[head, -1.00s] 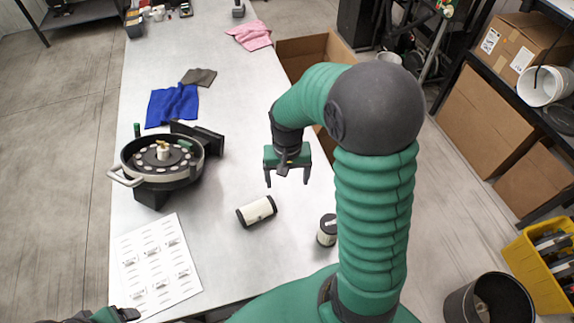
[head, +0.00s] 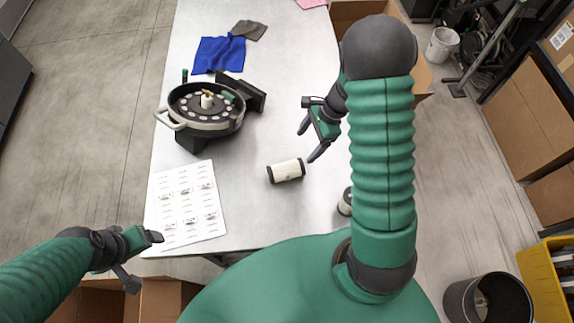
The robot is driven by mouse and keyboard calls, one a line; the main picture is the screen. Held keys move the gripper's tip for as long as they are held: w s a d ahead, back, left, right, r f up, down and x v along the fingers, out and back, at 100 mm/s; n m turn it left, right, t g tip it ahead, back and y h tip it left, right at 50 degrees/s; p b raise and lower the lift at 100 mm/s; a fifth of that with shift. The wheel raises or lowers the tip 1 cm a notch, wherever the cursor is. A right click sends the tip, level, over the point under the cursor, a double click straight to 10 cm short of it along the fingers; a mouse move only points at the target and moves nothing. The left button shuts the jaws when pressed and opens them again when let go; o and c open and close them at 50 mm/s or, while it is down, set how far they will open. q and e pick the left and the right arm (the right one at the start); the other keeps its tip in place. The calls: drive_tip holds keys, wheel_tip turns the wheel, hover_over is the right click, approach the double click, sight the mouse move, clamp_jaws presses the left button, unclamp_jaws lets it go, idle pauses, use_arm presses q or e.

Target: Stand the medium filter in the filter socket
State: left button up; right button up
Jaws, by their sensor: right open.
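A cream cylindrical filter (head: 286,170) with black end caps lies on its side on the table. A second cream and black filter (head: 345,202) stands to its right, partly hidden by my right arm. I cannot tell which is the medium one. The round black seed meter (head: 207,106) with a pale rim sits at the left of the table. I cannot make out the filter socket. My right gripper (head: 309,142) is open and empty, above and just right of the lying filter, apart from it. My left gripper (head: 146,262) is open and empty off the table's near left corner.
A printed sheet (head: 186,207) lies at the near left of the table. A blue cloth (head: 218,54) and a grey-brown cloth (head: 249,30) lie behind the meter. The table (head: 250,215) is clear between the sheet and the filters. A dark bin (head: 490,300) stands at the lower right.

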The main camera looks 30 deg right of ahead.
sight(291, 165)
drive_tip(key=x, duration=0.6)
drive_tip(key=p+x, duration=0.1)
drive_tip(key=x, duration=0.3)
drive_tip(key=shift+s+a+r, duration=0.15)
drive_tip(key=shift+s+a, duration=0.05)
drive_tip(key=shift+a, duration=0.05)
drive_tip(key=shift+w+a+f, duration=0.1)
drive_tip(key=shift+f, duration=0.25)
drive_tip(key=x, duration=0.1)
drive_tip(key=p+x, duration=0.1)
drive_tip(key=x, duration=0.1)
drive_tip(key=p+x, duration=0.1)
drive_tip(key=shift+f, duration=0.6)
drive_tip(key=c, duration=1.7)
drive_tip(key=shift+r, duration=0.1)
drive_tip(key=shift+r, duration=0.1)
